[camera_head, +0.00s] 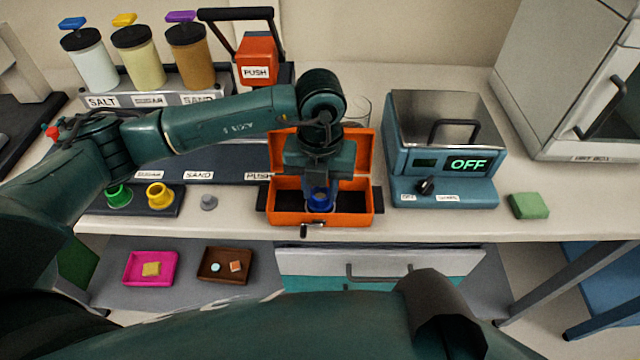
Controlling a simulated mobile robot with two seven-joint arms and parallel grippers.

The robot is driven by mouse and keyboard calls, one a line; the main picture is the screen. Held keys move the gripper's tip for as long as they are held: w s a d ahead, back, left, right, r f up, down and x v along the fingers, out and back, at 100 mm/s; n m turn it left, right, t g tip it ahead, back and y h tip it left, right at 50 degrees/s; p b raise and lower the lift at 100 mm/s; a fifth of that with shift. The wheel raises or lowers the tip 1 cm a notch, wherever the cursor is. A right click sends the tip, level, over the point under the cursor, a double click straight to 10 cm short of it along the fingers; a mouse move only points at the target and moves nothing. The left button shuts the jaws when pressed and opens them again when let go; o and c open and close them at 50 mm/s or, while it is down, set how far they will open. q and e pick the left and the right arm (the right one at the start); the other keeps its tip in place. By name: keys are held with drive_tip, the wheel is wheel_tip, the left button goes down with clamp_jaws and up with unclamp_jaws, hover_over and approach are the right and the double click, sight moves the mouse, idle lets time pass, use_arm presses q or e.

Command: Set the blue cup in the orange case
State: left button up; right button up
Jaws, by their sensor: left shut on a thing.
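The blue cup (320,203) is at the middle of the open orange case (289,214), inside its outline in the picture. My left gripper (320,188) points down over the case and is shut on the blue cup. The gripper hides the upper part of the cup. I cannot tell whether the cup touches the case floor. The case lid stands up at the back, partly behind my left arm. My right gripper is not in view.
A teal device (445,165) reading OFF stands right of the case, with a green block (528,206) beyond. A drawer unit (380,262) is below the counter.

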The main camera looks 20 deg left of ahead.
use_arm(q)
drive_tip(key=shift+f+b, duration=0.5)
drive_tip(key=shift+f, duration=0.05)
idle(0.5)
drive_tip(key=o, duration=1.1)
